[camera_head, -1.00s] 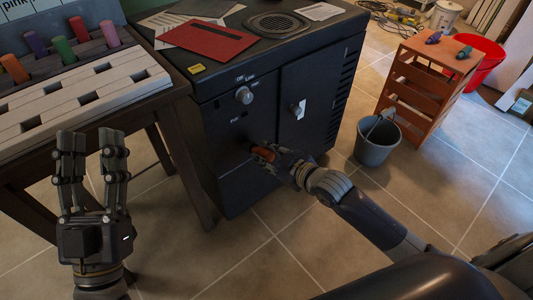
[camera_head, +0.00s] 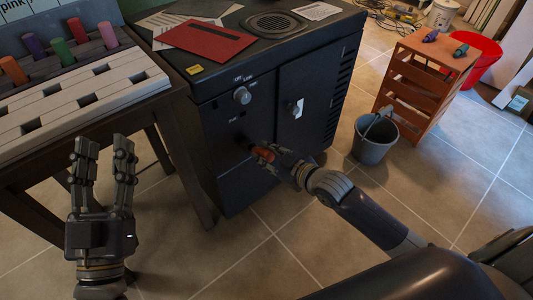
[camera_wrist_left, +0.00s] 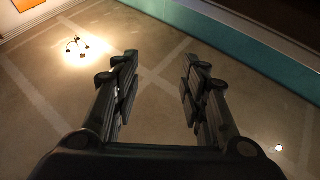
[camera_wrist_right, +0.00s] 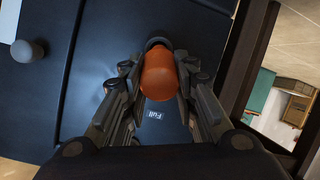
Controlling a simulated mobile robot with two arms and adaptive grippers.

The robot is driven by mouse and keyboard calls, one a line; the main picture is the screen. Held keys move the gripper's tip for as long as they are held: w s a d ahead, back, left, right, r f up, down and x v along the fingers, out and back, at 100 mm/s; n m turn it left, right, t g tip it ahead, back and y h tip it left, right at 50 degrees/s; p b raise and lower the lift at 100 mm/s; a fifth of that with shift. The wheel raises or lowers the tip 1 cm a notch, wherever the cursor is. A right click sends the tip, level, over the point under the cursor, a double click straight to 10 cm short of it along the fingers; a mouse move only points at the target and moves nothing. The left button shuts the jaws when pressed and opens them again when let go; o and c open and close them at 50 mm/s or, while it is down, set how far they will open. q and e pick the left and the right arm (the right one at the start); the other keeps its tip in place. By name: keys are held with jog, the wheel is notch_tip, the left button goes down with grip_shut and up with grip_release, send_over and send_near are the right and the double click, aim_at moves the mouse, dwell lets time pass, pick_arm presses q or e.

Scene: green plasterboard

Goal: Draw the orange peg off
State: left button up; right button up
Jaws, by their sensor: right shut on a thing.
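The orange peg (camera_head: 263,154) is at the front face of the black cabinet (camera_head: 232,178), below its knob. In the right wrist view the orange peg (camera_wrist_right: 159,76) points at a dark round socket (camera_wrist_right: 158,44), above a label reading "Full". My right gripper (camera_head: 270,152) is shut on the orange peg, with a finger on each side. Whether the peg's far end is still inside the socket cannot be told. My left gripper (camera_head: 104,150) is open and empty in front of the wooden table, fingers up. The left wrist view shows only floor between its fingers (camera_wrist_left: 160,75).
Another orange peg (camera_head: 14,70) stands in a rack with pegs of other colours on the table at left. A white slotted board (camera_head: 80,92) lies before it. A grey bucket (camera_head: 375,140) and an orange crate stool (camera_head: 430,75) stand right of the cabinet.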

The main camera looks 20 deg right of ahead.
jog(key=shift+s+d+r+p, duration=0.2)
jog(key=shift+s+r+p, duration=0.05)
jog(key=shift+s+p, duration=0.25)
pick_arm(q)
notch_tip(320, 180, down, 10)
jog(key=w+g+y+p, duration=0.1)
jog(key=g+y, duration=0.1)
jog(key=g, duration=0.3)
jog(key=shift+w+a+r, duration=0.2)
jog(key=shift+w+a, duration=0.1)
jog(key=shift+a, duration=0.15)
pick_arm(e)
jog(key=shift+s+d+r, duration=0.15)
jog(key=shift+s+r, duration=0.05)
jog(key=shift+s, duration=0.2)
dwell(0.4)
